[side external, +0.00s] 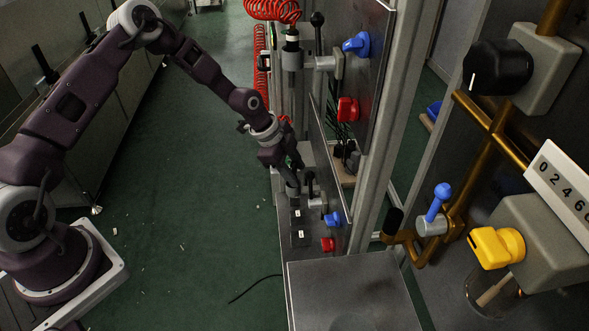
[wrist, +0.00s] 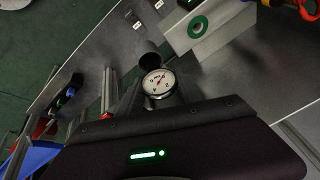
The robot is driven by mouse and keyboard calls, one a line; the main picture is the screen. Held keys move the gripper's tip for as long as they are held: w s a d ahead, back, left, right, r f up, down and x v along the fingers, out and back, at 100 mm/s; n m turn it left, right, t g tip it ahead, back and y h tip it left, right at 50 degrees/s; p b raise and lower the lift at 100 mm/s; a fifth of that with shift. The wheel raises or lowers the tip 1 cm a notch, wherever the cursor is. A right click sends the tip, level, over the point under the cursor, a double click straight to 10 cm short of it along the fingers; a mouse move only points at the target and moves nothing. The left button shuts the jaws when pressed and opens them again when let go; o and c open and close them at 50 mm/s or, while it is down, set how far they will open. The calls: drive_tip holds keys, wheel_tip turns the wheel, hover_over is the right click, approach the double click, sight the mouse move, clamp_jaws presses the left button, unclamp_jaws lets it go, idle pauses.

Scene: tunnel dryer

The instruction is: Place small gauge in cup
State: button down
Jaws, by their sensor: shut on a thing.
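The small gauge (wrist: 158,84) has a round white dial with a red pointer and a dark rim. It shows in the wrist view just beyond the edge of my gripper's housing. My gripper (wrist: 152,97) is shut on it; the fingers are mostly hidden. A dark, round-ended piece (wrist: 151,61) is close behind the gauge; I cannot tell whether it is the cup. In the side view my gripper (side external: 294,161) points down beside the panel, above a grey upright cylinder (side external: 292,186). The gauge is too small to make out there, and I cannot identify the cup.
A pale block with a green ring (wrist: 198,26) is beyond the gauge. Near my gripper in the side view are a black-knobbed lever (side external: 310,178), a blue knob (side external: 335,219) and a red knob (side external: 328,244). A metal post (side external: 385,125) stands right; open green floor (side external: 190,190) is left.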

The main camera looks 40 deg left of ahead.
drive_tip(key=c, duration=0.8)
unclamp_jaws()
drive_tip(key=v, duration=1.2)
drive_tip(key=s+r+n+y, duration=0.5)
drive_tip(key=s+r+n, duration=0.1)
drive_tip(key=s+r, duration=0.95)
drive_tip(key=s+d+r+n+t, duration=0.1)
drive_tip(key=s+n, duration=0.3)
drive_tip(key=s, duration=0.4)
drive_tip(key=s+d+r+n+h, duration=0.1)
drive_tip(key=s+r+n, duration=0.2)
drive_tip(key=s, duration=0.5)
drive_tip(key=shift+s+r+n+t+h, duration=0.3)
drive_tip(key=shift+s+r+n+t, duration=0.1)
drive_tip(key=shift+n, duration=0.1)
